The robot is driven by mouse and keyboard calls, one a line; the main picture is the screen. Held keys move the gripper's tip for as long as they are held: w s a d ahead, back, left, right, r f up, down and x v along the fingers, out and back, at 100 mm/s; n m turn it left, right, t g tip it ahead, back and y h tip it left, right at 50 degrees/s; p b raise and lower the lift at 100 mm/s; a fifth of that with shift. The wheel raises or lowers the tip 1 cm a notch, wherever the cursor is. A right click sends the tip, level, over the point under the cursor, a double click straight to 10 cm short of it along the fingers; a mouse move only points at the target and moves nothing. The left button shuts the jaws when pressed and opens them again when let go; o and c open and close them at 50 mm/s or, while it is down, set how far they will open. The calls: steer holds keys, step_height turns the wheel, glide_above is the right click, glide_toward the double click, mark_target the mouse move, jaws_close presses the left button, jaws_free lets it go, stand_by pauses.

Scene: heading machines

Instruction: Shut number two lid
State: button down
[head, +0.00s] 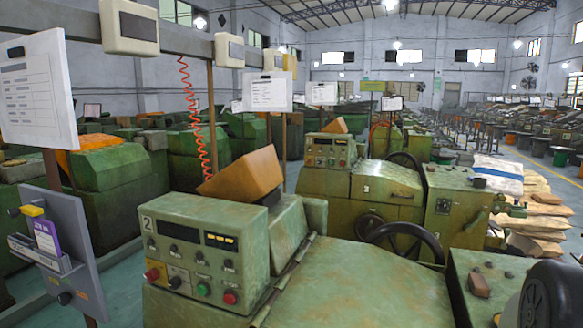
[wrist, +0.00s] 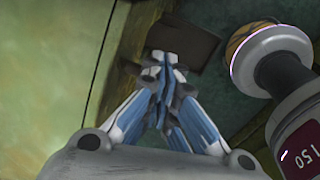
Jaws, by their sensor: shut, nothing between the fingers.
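Machine number two stands in the foreground of the head view, with a green control box (head: 207,243) marked 2. Its broad, worn green lid (head: 345,285) lies to the right of the box. It looks low and nearly flat, but I cannot tell whether it is fully down. My gripper (wrist: 163,68) is in the wrist view, fingers together and empty. Its tips are over a dark brown block (wrist: 182,45) on a dark green surface; contact is unclear. A pale green panel (wrist: 45,70) with a straight edge lies to their left. My fingers are not visible in the head view.
A black handwheel (head: 405,243) rises behind the lid. Machine number three (head: 388,187) stands beyond it. A rust-orange box (head: 243,173) sits behind the control box. A pale cylindrical object (wrist: 275,50) is close to my gripper's right. A grey board (head: 62,250) stands at left.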

steer(key=shift+s+a+f, duration=0.1)
steer(key=shift+s+f, duration=0.05)
steer(key=shift+s, duration=0.05)
steer(key=s+a+r+m, duration=0.2)
steer(key=r, duration=0.7)
steer(key=s+a+r+m, duration=0.1)
steer(key=s+a+r, duration=0.15)
steer(key=r, duration=0.65)
steer(key=s+a+r+m+t, duration=0.1)
steer(key=s+a+r+m, duration=0.2)
steer(key=s+a+m, duration=0.3)
steer(key=s+a+r+m+t, duration=0.1)
steer(key=s+a+r+m, duration=0.3)
steer(key=s, duration=0.6)
steer(key=shift+a+m+t, duration=0.4)
steer(key=shift+a+m, duration=0.8)
steer(key=shift+m, duration=0.3)
